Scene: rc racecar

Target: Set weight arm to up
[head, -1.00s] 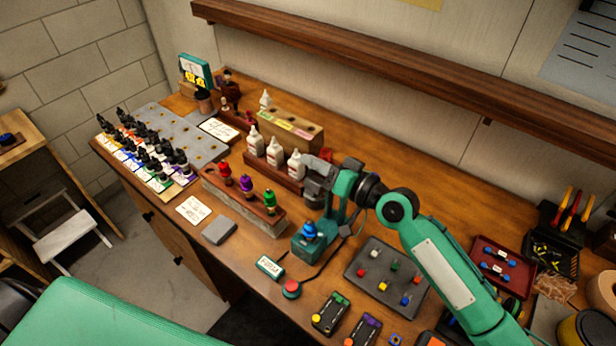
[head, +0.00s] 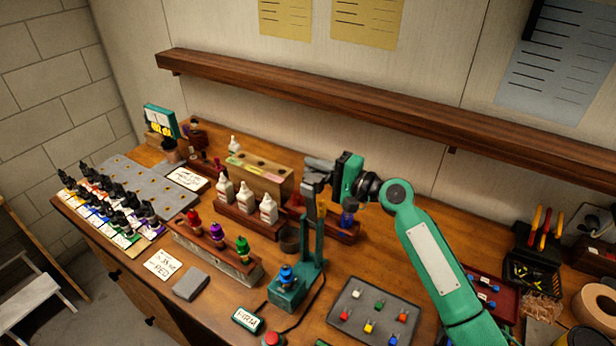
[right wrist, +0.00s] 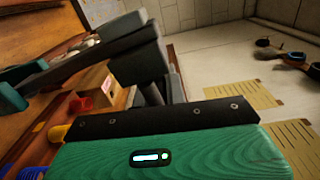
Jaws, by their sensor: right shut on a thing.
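A teal press stand (head: 311,240) stands on the bench in the head view, with a blue-topped piece (head: 286,274) on its base. A dark grey weight arm (head: 311,204) rises steeply from the top of the post to my right gripper (head: 315,177). My right gripper is shut on the weight arm's upper part, above the stand. In the right wrist view, a dark bar (right wrist: 62,68) runs from the finger area to a teal part at the left edge. The gripper partly hides the arm's end. My left gripper is not in view.
White bottles (head: 245,198) in a wooden rack stand left of the stand. A row of coloured pieces (head: 217,232) is nearer the front. A grey tray (head: 372,312) with small coloured parts lies to the right. A wooden shelf (head: 380,108) runs along the wall behind.

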